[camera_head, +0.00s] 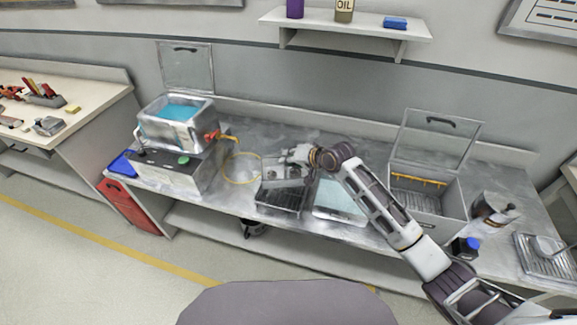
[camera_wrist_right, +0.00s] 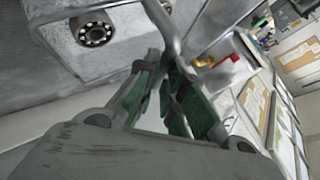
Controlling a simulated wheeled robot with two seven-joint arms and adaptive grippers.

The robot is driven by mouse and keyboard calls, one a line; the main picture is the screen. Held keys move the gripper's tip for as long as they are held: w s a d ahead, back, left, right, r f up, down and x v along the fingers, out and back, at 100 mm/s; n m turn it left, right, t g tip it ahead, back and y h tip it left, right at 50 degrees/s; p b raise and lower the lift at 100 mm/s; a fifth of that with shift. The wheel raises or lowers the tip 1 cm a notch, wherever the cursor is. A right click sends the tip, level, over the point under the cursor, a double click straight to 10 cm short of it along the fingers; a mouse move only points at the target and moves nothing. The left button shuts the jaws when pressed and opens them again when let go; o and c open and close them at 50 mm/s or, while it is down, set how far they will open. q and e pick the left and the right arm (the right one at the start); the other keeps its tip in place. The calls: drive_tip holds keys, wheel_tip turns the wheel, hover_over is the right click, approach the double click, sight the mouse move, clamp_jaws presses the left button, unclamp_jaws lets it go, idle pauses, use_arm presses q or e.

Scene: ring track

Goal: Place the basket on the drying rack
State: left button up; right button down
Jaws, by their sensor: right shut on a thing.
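The metal basket (camera_head: 285,173) is at the middle of the bench in the head view, just behind and partly over the dark slatted drying rack (camera_head: 281,198). I cannot tell whether it touches the rack. My right gripper (camera_head: 292,155) is above the basket. In the right wrist view, its green-padded fingers (camera_wrist_right: 172,75) are shut on the basket's metal handle (camera_wrist_right: 162,22). A round bearing (camera_wrist_right: 97,34) shows in the basket (camera_wrist_right: 130,18) there. My left gripper is not in view.
A cleaner tank (camera_head: 180,138) with blue liquid and a raised lid stands at the left. A yellow hose loop (camera_head: 240,168) lies beside it. A pale tray (camera_head: 340,197) is right of the rack. A grey open-lidded box (camera_head: 440,205) stands farther right.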

drive_tip(key=shift+f, duration=1.75)
drive_tip(key=c, duration=1.5)
unclamp_jaws()
drive_tip(key=shift+s+d, duration=0.1)
drive_tip(key=shift+v, duration=5.9)
drive_tip(key=shift+f, duration=0.15)
